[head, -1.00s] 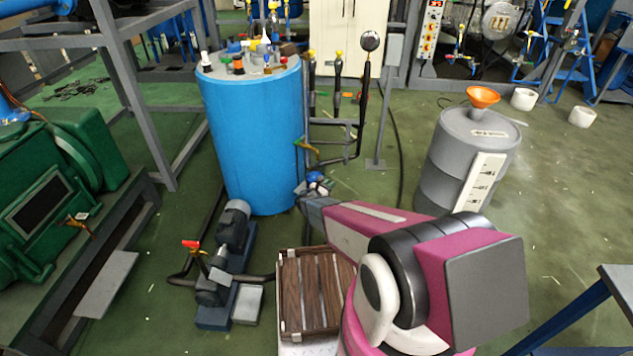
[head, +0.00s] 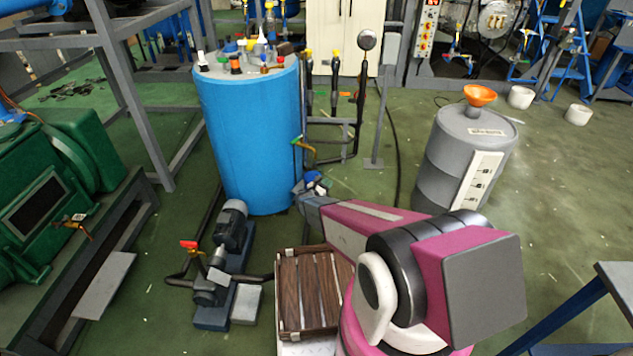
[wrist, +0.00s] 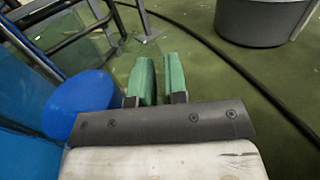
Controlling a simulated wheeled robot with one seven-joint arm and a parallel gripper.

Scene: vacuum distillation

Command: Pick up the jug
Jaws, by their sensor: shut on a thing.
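My gripper (wrist: 160,80) shows two green fingers close together in the wrist view, with a narrow gap between them. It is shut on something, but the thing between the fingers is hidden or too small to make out. A rounded blue object (wrist: 80,105) is just left of the fingers; I cannot tell what it is. In the head view, the arm's end is near the lower right side of the blue drum (head: 248,140), small and partly hidden by my arm. I cannot pick out the jug with certainty. Several small vessels (head: 258,47) stand on the drum's top.
A grey drum (head: 447,165) with an orange funnel (head: 480,95) stands at the right. A pump (head: 230,230) and a wooden crate (head: 308,292) are on the floor in front. A pipe stand (head: 366,100) rises behind the arm's end.

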